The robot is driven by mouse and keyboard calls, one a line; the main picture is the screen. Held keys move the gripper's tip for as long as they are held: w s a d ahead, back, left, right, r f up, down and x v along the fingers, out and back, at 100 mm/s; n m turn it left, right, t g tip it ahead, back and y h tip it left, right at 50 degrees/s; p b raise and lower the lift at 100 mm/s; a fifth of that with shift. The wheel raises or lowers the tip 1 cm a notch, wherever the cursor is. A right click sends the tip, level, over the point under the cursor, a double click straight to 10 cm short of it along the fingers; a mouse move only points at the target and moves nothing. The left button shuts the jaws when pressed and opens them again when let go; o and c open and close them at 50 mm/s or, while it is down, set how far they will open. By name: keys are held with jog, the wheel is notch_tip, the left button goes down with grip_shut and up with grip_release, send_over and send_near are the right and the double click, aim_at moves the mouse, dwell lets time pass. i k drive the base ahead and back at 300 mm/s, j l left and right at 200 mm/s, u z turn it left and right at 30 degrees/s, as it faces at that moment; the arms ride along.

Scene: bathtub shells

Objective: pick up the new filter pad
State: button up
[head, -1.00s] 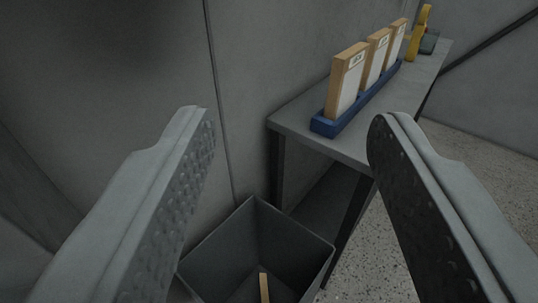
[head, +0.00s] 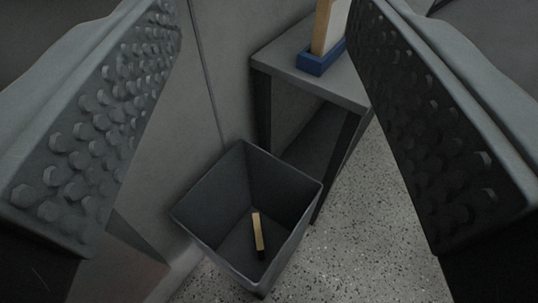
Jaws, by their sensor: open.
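One filter pad (head: 322,27) with a tan frame and a pale face stands upright in a blue rack (head: 318,63) at the top of the view. Its upper part is cut off by the frame edge, and my right finger hides whatever stands behind it. My gripper (head: 265,40) is open and empty, its two studded grey fingers wide apart at the left and right. The pad shows between the fingers but looks farther off, and nothing touches them.
The rack stands on a narrow grey table (head: 345,88) against the wall. Below it, an open dark bin (head: 205,215) stands on the speckled floor (head: 350,240) with a small tan and black piece (head: 258,232) inside. Open floor lies right of the bin.

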aim_at(331, 18)
jog(key=l+u, duration=0.15)
jog(key=l, duration=0.7)
jog(key=l+u, duration=0.15)
jog(key=l, duration=0.7)
jog(key=i+l+u, duration=0.25)
jog(key=i+l, duration=0.25)
jog(key=i, duration=0.3)
jog(key=j+u, duration=0.05)
